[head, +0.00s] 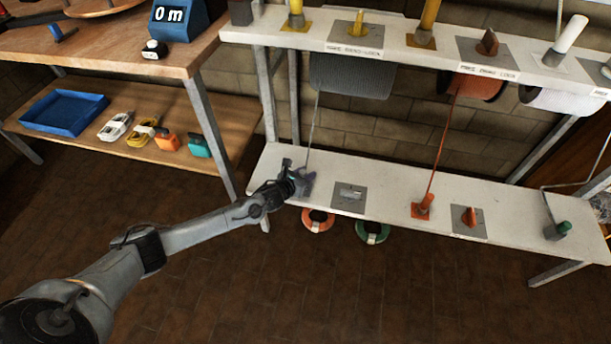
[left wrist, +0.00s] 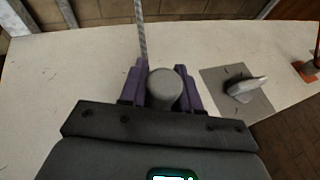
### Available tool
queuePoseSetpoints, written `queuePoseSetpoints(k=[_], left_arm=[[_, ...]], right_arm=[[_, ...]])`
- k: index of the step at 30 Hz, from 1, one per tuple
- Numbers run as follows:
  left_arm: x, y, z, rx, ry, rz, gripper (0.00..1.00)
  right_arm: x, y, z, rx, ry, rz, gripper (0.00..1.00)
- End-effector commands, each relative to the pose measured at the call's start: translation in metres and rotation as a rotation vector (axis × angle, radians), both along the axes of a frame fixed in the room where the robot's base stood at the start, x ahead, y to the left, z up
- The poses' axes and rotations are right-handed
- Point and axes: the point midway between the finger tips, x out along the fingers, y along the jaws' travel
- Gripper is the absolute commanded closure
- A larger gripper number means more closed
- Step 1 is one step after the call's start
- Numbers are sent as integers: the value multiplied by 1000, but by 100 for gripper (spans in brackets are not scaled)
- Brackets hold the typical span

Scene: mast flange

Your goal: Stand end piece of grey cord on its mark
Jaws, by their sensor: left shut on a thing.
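The grey end piece (left wrist: 165,86) is a rounded grey cylinder between the purple fingers of my left gripper (left wrist: 163,92) in the left wrist view. My left gripper (head: 299,178) is shut on it, low over the left end of the white lower bench (head: 385,184). The grey cord (head: 312,125) runs from the grey spool (head: 350,77) down to the end piece; it also shows in the left wrist view (left wrist: 141,35). The fingers mostly hide the end piece in the head view. I cannot make out its mark or whether the end piece touches the bench. My right gripper is out of view.
Right of the gripper, a grey plate (head: 337,203) bears a light grey wedge-like piece (head: 350,192). An orange end piece (head: 424,206) and a green one (head: 559,230) stand farther right.

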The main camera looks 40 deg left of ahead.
Motion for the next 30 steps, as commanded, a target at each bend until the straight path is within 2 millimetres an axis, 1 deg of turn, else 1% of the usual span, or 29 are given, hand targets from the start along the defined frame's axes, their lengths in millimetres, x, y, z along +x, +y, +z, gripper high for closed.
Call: queuePoseSetpoints(k=[3, 8, 9, 14, 22, 26, 30], left_arm=[[1, 0, 2, 0, -2, 1, 100], [1, 0, -3, 0, -2, 1, 100], [0, 0, -3, 0, 0, 1, 67], [0, 0, -3, 0, 0, 1, 43], [0, 0, -2, 0, 0, 1, 43], [-1, 0, 4, 1, 0, 0, 43], [-16, 0, 11, 3, 1, 0, 43]], right_arm=[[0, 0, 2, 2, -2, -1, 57], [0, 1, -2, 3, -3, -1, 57], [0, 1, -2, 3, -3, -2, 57], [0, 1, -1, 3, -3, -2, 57], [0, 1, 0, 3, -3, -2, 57], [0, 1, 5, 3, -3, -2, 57], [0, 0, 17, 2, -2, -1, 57]])
